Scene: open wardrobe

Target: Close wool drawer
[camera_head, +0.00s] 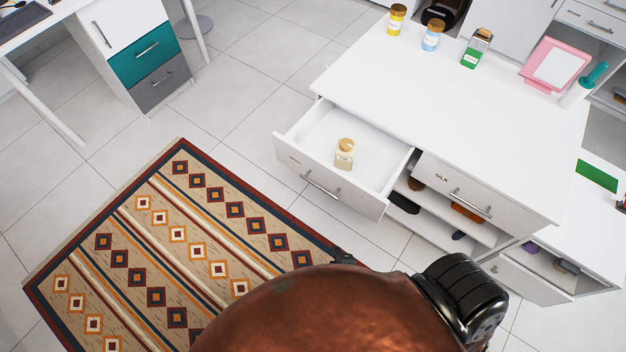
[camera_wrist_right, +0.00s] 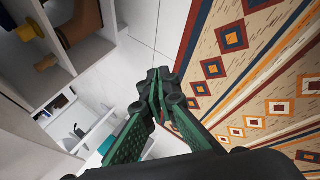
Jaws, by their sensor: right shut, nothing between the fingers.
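The open drawer (camera_head: 345,190) is pulled out from the left half of the white cabinet in the head view. Its front label is too small to read surely. A jar with a gold lid (camera_head: 344,154) stands inside it. My right gripper shows its dark tip (camera_head: 343,257) in front of the drawer, apart from its front, with most of it hidden behind my copper-coloured arm. In the right wrist view my gripper (camera_wrist_right: 160,95) has its green fingers closed together and empty. My left gripper is out of view.
The closed drawer marked SILK (camera_head: 455,190) is to the right, above open shelves with shoes (camera_head: 467,213). Jars (camera_head: 433,36) and a pink frame (camera_head: 555,64) stand on the white top (camera_head: 430,100). A patterned rug (camera_head: 180,245) lies on the tiled floor.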

